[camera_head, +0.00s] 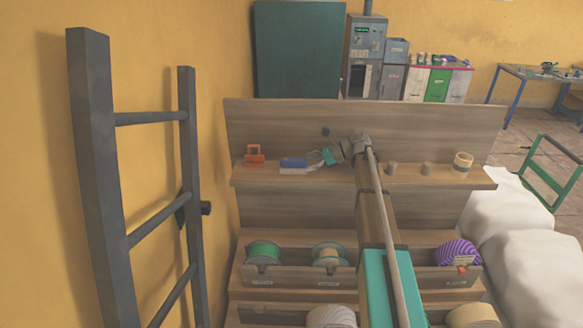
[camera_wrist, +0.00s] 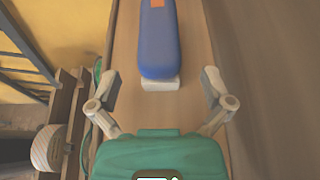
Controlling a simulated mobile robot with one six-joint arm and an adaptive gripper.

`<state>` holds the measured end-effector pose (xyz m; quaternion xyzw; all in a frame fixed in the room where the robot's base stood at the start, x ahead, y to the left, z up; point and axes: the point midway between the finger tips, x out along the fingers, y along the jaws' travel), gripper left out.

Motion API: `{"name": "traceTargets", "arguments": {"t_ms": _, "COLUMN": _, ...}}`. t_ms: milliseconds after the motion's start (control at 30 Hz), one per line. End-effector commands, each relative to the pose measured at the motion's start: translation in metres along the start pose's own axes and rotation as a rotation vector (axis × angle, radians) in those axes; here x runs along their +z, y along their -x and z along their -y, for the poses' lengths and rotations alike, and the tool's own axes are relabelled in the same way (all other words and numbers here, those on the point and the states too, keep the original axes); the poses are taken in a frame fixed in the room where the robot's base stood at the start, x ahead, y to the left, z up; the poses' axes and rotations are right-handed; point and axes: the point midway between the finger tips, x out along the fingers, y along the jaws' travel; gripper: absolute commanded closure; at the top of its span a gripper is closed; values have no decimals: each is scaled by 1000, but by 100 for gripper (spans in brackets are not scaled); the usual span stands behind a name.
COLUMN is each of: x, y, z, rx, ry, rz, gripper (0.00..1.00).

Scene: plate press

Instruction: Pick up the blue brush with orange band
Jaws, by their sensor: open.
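The blue brush with an orange band lies on the wooden shelf. In the wrist view the brush (camera_wrist: 158,45) is upper centre, its blue body toward me, with a pale bristle part showing at its near end and the orange band at the top edge. In the head view the brush (camera_head: 294,162) is left of centre on the shelf. My gripper (camera_wrist: 164,82) is open, its two fingers spread wide to either side of the brush's near end, not touching it. In the head view my gripper (camera_head: 322,160) is just right of the brush.
The shelf (camera_head: 330,177) also holds an orange clip-like object (camera_head: 254,155) at left, and small cylinders and a tape roll (camera_head: 463,163) at right. A back panel rises behind it. Bins with spools (camera_head: 263,252) sit below. A dark ladder (camera_head: 95,150) stands at left.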

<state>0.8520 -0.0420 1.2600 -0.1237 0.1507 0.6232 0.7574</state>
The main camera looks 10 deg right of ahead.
Motion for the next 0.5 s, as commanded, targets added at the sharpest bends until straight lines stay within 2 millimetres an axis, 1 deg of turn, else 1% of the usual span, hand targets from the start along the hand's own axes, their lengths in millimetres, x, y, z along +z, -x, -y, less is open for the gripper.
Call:
{"name": "traceTargets", "arguments": {"t_ms": 167, "x": 0, "y": 0, "z": 0, "rx": 0, "ry": 0, "rz": 0, "gripper": 0}}
{"name": "traceTargets", "arguments": {"t_ms": 267, "x": -2, "y": -4, "z": 0, "rx": 0, "ry": 0, "rz": 0, "gripper": 0}}
{"name": "traceTargets", "arguments": {"t_ms": 367, "x": -3, "y": -13, "z": 1, "rx": -1, "ry": 0, "rz": 0, "gripper": 0}}
{"name": "traceTargets", "arguments": {"t_ms": 500, "x": -5, "y": -30, "z": 1, "rx": 1, "ry": 1, "rz": 0, "gripper": 0}}
